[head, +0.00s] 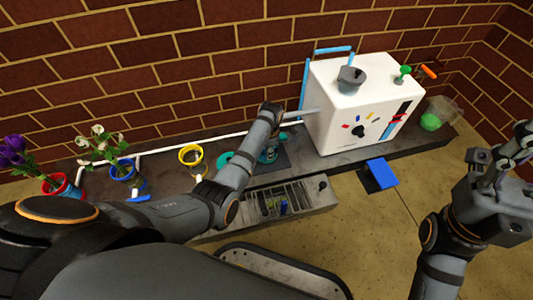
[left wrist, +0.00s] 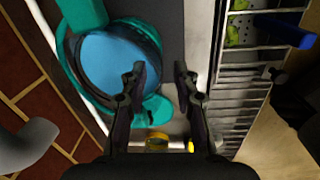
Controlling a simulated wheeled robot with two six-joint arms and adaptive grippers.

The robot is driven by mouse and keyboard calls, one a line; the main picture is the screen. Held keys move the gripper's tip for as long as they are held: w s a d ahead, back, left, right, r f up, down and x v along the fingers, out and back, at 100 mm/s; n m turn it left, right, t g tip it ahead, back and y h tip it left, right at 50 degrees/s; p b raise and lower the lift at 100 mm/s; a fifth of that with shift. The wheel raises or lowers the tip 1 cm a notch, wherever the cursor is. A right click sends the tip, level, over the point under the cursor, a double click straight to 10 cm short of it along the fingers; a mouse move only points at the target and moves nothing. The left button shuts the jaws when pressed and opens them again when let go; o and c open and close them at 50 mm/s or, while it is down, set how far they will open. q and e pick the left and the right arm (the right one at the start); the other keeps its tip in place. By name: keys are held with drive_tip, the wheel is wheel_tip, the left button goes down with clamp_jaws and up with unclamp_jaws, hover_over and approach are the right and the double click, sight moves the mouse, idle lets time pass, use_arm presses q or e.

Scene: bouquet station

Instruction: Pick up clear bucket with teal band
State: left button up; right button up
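A teal ring (head: 225,160) shows on the counter behind my left forearm. It looks like the teal-banded bucket, but its walls are mostly hidden. A second teal round piece (head: 268,155) lies below my left wrist. In the left wrist view a large teal rim around a blue disc (left wrist: 115,62) lies left of the fingers, with a smaller teal part (left wrist: 155,110) behind them. I cannot tell which is the bucket. My left gripper (left wrist: 161,75) is open with nothing between its fingertips. My right gripper (head: 518,140) is raised at the right edge; its fingers are unclear.
A yellow-rimmed bucket (head: 190,155) stands left of the teal ring, then blue (head: 122,171) and red (head: 64,186) flower buckets. A white machine (head: 355,105) stands right of my left gripper. A wire rack (head: 285,202) is in front. A brick wall stands behind.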

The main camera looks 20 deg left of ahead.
sight(268, 162)
use_arm(q)
drive_tip(key=f+b, duration=0.4)
drive_tip(key=shift+a+f+b, duration=0.25)
drive_tip(key=shift+b, duration=0.05)
drive_tip(key=shift+f+b, duration=0.3)
drive_tip(key=shift+f, duration=0.1)
drive_tip(key=shift+r, duration=0.2)
drive_tip(key=shift+c, duration=0.4)
clamp_jaws()
drive_tip(key=shift+w, duration=0.1)
